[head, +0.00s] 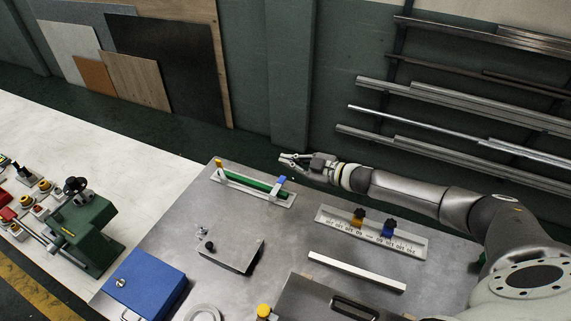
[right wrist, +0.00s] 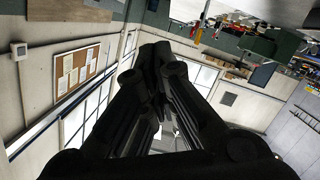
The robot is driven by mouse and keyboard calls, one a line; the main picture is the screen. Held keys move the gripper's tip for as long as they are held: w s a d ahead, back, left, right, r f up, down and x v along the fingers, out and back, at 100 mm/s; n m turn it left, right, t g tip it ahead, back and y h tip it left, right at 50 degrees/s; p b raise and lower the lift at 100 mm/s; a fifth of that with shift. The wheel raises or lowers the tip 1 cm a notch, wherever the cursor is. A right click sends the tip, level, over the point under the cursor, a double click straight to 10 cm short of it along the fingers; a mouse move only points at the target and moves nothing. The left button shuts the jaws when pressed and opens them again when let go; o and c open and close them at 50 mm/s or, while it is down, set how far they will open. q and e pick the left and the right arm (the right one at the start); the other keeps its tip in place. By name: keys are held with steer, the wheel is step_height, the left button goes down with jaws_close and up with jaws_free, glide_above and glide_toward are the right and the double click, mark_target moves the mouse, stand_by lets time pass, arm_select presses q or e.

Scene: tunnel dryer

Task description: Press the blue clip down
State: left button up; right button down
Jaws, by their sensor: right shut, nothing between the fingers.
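The blue clip (head: 281,180) sits at the right end of a green bar (head: 248,182) on a pale mounting plate (head: 236,189). A yellow clip (head: 219,163) stands up at the bar's left end. I cannot tell whether the blue clip lies fully flat. My right gripper (head: 284,160) is shut and empty, just behind and above the blue clip in the head view, with its fingers pointing left. In the right wrist view its dark fingers (right wrist: 158,92) fill the middle and the clip does not show. My left gripper is not in view.
A blue box (head: 146,286), a flat metal cover (head: 231,254) and a white bar (head: 356,272) are nearer. Metal around the green bar's front is clear.

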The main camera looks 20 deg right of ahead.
steer(key=b+v, duration=0.2)
steer(key=v, duration=0.7)
steer(key=shift+w+d, duration=0.15)
steer(key=shift+w, duration=0.05)
steer(key=shift+f, duration=0.1)
